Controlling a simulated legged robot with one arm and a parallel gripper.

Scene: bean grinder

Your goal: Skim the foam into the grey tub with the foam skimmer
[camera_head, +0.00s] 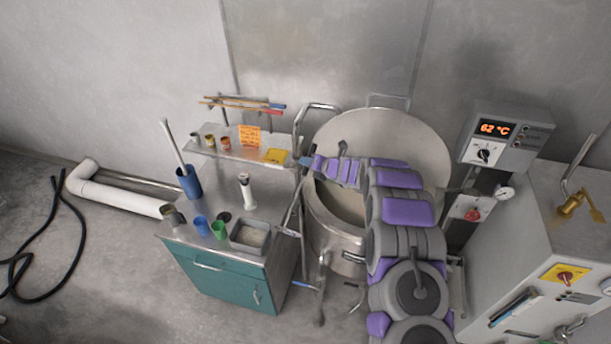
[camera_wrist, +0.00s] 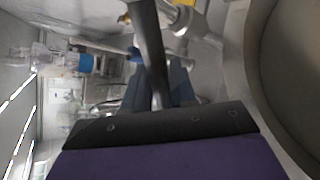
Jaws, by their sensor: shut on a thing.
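My gripper (camera_head: 310,162) is at the left rim of the large steel kettle (camera_head: 325,215), with my arm reaching across the kettle's opening. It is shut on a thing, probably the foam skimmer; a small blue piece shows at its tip. In the wrist view a dark bar (camera_wrist: 152,55) stands out from my gripper, and I cannot tell whether it is a finger or a handle. The skimmer's head is not clearly visible. The kettle's curved rim (camera_wrist: 255,85) is at the right of the wrist view. The grey tub (camera_head: 236,246) sits on the teal cabinet, with pale contents. Foam cannot be made out.
The teal cabinet (camera_head: 228,286) also bears blue and green cups (camera_head: 219,229), a white-topped cylinder (camera_head: 246,190) and a blue holder (camera_head: 189,183). A shelf (camera_head: 205,150) with small pots is behind. A control box (camera_head: 505,135) and metal cabinet stand right of the kettle.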

